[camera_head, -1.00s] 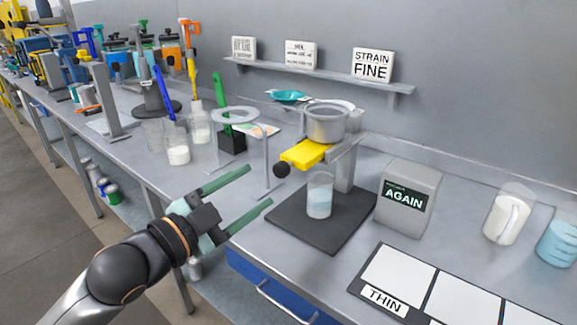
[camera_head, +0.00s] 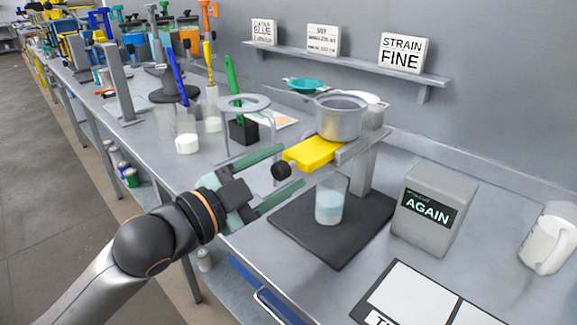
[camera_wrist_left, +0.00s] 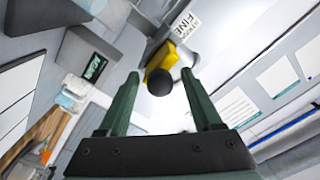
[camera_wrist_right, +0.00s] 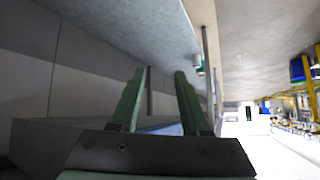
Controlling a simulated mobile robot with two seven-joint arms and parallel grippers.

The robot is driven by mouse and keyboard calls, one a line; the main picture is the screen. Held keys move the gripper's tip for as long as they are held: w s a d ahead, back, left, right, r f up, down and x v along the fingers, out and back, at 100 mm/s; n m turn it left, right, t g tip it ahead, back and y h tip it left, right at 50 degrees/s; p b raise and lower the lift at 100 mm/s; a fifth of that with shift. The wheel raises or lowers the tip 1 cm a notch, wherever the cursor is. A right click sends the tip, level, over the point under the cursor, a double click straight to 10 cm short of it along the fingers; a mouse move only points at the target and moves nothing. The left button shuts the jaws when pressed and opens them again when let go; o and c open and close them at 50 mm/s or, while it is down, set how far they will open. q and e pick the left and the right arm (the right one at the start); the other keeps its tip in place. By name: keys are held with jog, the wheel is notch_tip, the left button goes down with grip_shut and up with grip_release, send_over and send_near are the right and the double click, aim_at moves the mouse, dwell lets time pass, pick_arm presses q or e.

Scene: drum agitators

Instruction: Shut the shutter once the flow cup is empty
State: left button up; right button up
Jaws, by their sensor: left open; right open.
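The metal flow cup (camera_head: 340,118) sits on its stand over a dark base plate (camera_head: 312,246). Its inside is only partly visible, so I cannot tell its fill. The yellow shutter (camera_head: 314,151) sticks out below the cup toward the left and ends in a black knob (camera_head: 281,171). A clear beaker (camera_head: 331,200) with pale blue liquid stands on the plate under the shutter. My left gripper (camera_head: 292,166) is open, its green fingers on either side of the knob. In the left wrist view the knob (camera_wrist_left: 159,82) lies between the fingertips. My right gripper (camera_wrist_right: 163,74) is open and empty, low beside the bench.
A grey box reading AGAIN (camera_head: 430,212) stands right of the plate. A white jug (camera_head: 547,243) stands farther right. A ring stand (camera_head: 245,104) is behind my left fingers. A wall shelf (camera_head: 345,64) holds signs.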

pick_arm(q)
jog(key=shift+d, duration=0.1)
jog(key=shift+c, duration=0.3)
grip_shut()
dwell(0.4)
dwell(0.8)
